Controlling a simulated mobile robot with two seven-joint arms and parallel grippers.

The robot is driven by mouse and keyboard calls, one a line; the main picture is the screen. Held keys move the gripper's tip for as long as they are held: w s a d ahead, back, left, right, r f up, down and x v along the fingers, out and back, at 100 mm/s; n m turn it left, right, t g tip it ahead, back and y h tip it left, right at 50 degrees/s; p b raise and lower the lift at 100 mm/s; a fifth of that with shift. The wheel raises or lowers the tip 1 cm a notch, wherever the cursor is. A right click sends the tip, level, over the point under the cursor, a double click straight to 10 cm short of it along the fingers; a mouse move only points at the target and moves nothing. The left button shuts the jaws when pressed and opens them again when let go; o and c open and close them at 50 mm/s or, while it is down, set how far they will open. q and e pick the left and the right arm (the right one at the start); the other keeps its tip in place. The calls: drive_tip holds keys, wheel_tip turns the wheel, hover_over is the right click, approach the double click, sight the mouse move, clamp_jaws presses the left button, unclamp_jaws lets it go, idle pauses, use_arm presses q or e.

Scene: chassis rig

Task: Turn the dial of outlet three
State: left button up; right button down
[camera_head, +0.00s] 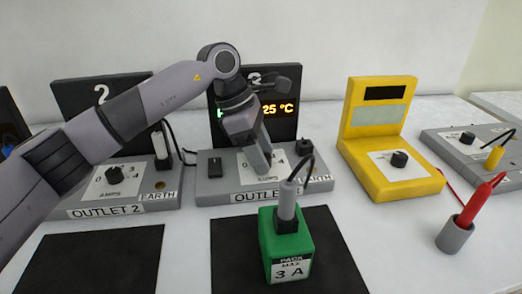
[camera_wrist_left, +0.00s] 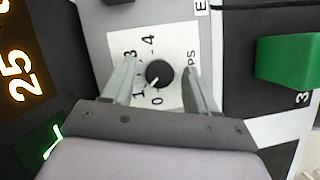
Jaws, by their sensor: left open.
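Outlet three (camera_head: 211,187) is the grey box at the centre, with a black upright panel (camera_head: 284,125) showing "25 °C". Its round black dial (camera_wrist_left: 159,73) sits on a white scale plate, and its white mark points toward the low numbers, near 0 and 1. In the head view my gripper hides the dial. My left gripper (camera_head: 262,162) reaches down over the plate. In the left wrist view its open fingers (camera_wrist_left: 158,66) stand on either side of the dial, with gaps to it. I cannot tell how far the tips are above the plate. My right gripper is not in view.
Outlet two (camera_head: 170,197) stands to the left. A green pack (camera_head: 285,245) with a grey plug in its top stands on a dark mat in front. A yellow device (camera_head: 376,140) and a grey cup (camera_head: 455,236) holding a red probe (camera_head: 478,205) are to the right.

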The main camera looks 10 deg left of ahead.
use_arm(q)
drive_tip(key=c, duration=1)
drive_tip(key=shift+c, duration=0.2)
drive_tip(key=shift+n, duration=0.3)
drive_tip(key=shift+s+n+t+b, duration=0.1)
drive_tip(key=shift+n+t+b, duration=0.4)
drive_tip(key=shift+n, duration=0.7)
drive_tip(key=shift+d+n+t+y+b, duration=0.1)
drive_tip(key=shift+n+t+y+b, duration=0.3)
drive_tip(key=shift+n, duration=0.8)
drive_tip(key=shift+n+t+y+b, duration=0.3)
drive_tip(key=shift+n+t, duration=0.2)
drive_tip(key=shift+n, duration=0.7)
drive_tip(key=o, duration=1)
drive_tip(key=shift+s, duration=0.1)
drive_tip(key=shift+o, duration=0.2)
